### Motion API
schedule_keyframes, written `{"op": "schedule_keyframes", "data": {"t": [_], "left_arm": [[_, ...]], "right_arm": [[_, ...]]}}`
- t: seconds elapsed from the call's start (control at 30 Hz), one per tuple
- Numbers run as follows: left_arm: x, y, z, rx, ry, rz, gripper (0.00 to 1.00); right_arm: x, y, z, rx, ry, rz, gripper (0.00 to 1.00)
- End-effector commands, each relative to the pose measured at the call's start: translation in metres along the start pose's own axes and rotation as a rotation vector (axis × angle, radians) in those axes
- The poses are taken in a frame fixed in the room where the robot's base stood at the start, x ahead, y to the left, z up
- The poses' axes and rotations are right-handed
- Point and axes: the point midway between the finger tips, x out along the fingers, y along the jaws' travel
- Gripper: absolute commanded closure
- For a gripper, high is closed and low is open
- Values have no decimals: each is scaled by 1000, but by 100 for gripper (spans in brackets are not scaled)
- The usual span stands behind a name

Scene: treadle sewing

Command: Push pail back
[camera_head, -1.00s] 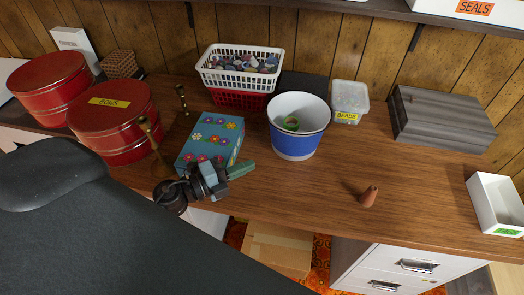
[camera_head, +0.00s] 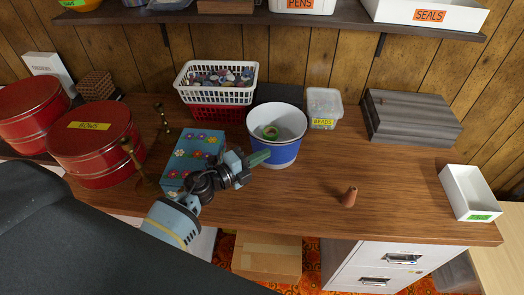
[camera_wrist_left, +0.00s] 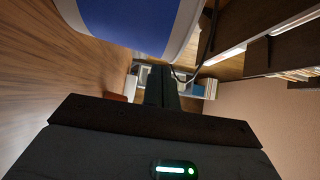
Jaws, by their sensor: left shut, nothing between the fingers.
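The pail (camera_head: 279,150) is blue with a white rim and white inside, and stands upright on the wooden desk. A green roll (camera_head: 270,132) lies inside it. My left gripper (camera_head: 262,157) is shut and empty, its fingertips at the pail's lower left front side; whether they touch it I cannot tell. In the left wrist view the pail (camera_wrist_left: 140,22) fills the top, just beyond the closed fingers (camera_wrist_left: 160,75). My right gripper is not in view.
A flowered box (camera_head: 191,153) stands left of the pail. Behind it are a white basket (camera_head: 216,95) on a red one and a beads tub (camera_head: 324,110). A brown cone (camera_head: 349,196) stands at right front. The desk (camera_head: 385,180) is clear around it.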

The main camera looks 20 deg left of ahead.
Motion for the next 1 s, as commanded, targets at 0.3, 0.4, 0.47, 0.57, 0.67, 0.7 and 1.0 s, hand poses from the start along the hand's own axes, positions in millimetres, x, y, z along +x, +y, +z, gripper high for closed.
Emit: {"op": "schedule_keyframes", "data": {"t": [0.3,0.4,0.47,0.57,0.67,0.7,1.0], "left_arm": [[13,2,13,-2,1,1,100],[14,1,14,-2,1,1,100],[14,1,14,-2,1,1,100],[14,1,13,-2,1,1,100],[15,1,15,-1,1,1,100],[17,2,17,-1,1,1,100],[37,3,37,-2,1,3,100]], "right_arm": [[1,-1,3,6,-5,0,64],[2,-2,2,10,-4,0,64],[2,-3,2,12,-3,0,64],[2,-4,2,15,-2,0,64],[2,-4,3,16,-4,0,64],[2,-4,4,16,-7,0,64],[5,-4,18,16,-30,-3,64]]}}
